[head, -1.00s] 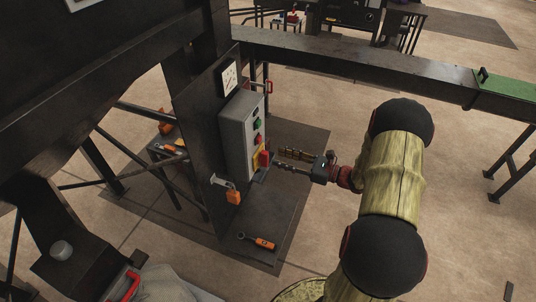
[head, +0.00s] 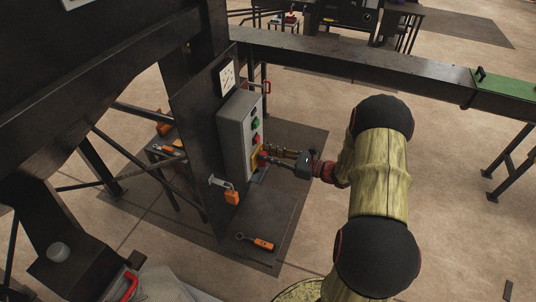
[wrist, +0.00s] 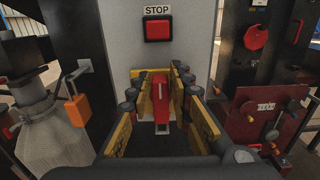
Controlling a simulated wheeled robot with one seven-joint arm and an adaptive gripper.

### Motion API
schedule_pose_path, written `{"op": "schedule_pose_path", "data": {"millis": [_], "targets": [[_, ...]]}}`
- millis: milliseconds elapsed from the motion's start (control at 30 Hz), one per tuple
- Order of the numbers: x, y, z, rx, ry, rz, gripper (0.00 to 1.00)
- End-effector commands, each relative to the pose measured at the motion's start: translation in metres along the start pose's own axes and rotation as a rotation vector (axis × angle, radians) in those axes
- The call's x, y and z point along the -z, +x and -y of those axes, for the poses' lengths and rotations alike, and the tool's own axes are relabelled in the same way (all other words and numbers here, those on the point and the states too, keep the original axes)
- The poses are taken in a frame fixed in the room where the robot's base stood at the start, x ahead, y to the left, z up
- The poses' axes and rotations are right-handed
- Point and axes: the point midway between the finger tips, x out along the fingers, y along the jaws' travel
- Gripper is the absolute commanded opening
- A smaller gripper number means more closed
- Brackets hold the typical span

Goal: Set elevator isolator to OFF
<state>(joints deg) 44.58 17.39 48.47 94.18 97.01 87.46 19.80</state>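The elevator isolator is a red handle (wrist: 160,95) on a yellow plate (head: 255,165), low on the front of a grey control box (head: 232,137). In the wrist view the handle points upright toward the STOP button. My gripper (wrist: 160,74) is open, with its yellow-padded fingers on either side of the handle and a small gap on each side. In the head view my gripper (head: 268,156) reaches the box face from the right, and its fingers hide most of the handle. The switch markings are hidden.
A red STOP button (wrist: 158,30) and a green button (head: 255,122) sit above the isolator. An orange padlock (head: 232,197) hangs on a bracket left of the box. An orange-handled tool (head: 262,244) lies on the plate below. A dark beam (head: 350,62) runs behind.

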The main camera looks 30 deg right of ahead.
Motion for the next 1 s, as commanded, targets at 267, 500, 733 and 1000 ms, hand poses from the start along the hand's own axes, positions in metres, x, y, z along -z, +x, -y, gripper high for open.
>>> {"op": "schedule_pose_path", "data": {"millis": [267,500,733,1000], "targets": [[0.0001,-0.0001,0.0000,0.000,0.000,0.000,0.03],[0.0001,-0.0001,0.0000,0.000,0.000,0.000,0.00],[0.0005,-0.0001,-0.0009,0.000,-0.026,0.000,0.00],[0.0020,-0.0001,-0.0057,0.000,-0.170,0.000,0.00]]}}
